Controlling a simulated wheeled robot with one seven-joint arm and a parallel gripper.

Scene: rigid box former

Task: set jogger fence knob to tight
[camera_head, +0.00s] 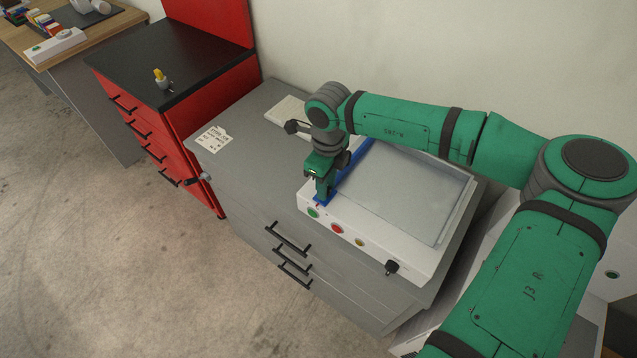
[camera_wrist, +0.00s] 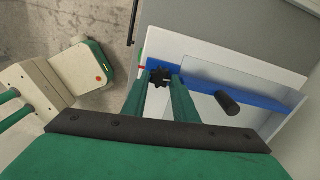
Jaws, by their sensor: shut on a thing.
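The white box former (camera_head: 375,235) sits on a grey drawer cabinet, with a blue fence (camera_head: 352,168) along its left side. In the wrist view, a black star-shaped knob (camera_wrist: 160,77) sits at the front end of the blue fence (camera_wrist: 205,86). My gripper (camera_wrist: 161,82) is shut on this knob, with one green finger on each side. In the head view, my gripper (camera_head: 322,193) points down at the front end of the fence and hides the knob. Any tight or loose marking is too small to read; a small red mark shows beside the knob.
A black cylindrical handle (camera_wrist: 227,102) stands close to the fence. Green, red and yellow buttons and a black knob (camera_head: 391,267) line the machine's front. A paper note (camera_head: 212,138) lies on the cabinet top. A red drawer cabinet (camera_head: 190,105) stands to the left.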

